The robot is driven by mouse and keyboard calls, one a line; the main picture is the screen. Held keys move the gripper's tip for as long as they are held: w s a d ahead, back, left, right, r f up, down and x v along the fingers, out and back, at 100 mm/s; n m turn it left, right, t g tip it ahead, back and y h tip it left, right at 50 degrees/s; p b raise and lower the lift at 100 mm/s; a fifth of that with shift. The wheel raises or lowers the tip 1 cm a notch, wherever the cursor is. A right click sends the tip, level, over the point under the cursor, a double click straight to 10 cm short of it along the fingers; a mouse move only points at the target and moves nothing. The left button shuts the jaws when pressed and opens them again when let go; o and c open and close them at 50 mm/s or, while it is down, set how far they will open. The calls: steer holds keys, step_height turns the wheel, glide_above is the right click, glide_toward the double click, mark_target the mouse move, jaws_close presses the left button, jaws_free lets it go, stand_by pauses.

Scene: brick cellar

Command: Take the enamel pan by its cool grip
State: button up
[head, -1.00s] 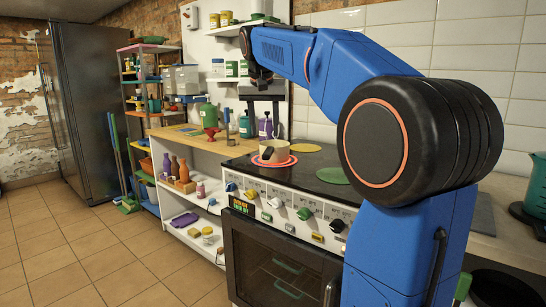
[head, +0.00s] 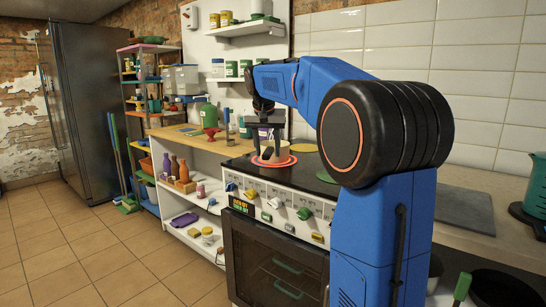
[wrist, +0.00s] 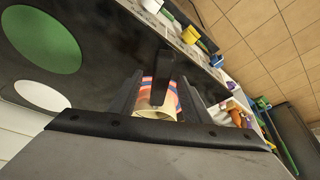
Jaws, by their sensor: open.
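The cream enamel pan (wrist: 158,108) sits on a hob zone with an orange-red ring (head: 291,161). Its dark grip (wrist: 164,72) rises into the middle of the wrist view, between my two fingers. My gripper (head: 268,154) hangs fingers-down over the pan in the head view, and its fingers hide most of the pan there. In the wrist view my gripper (wrist: 161,77) is open, with a finger on each side of the grip and visible gaps. I cannot tell how deep the grip lies between the fingers.
A green hob zone (wrist: 42,40) and a pale one (wrist: 41,95) lie on the black hob. Stove knobs (head: 304,213) line its front edge. Bottles (head: 209,116) stand on the wooden counter to the left, below a wall shelf (head: 250,28).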

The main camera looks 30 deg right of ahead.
steer(key=shift+x, duration=3.05)
steer(key=shift+a, duration=0.15)
jaws_close()
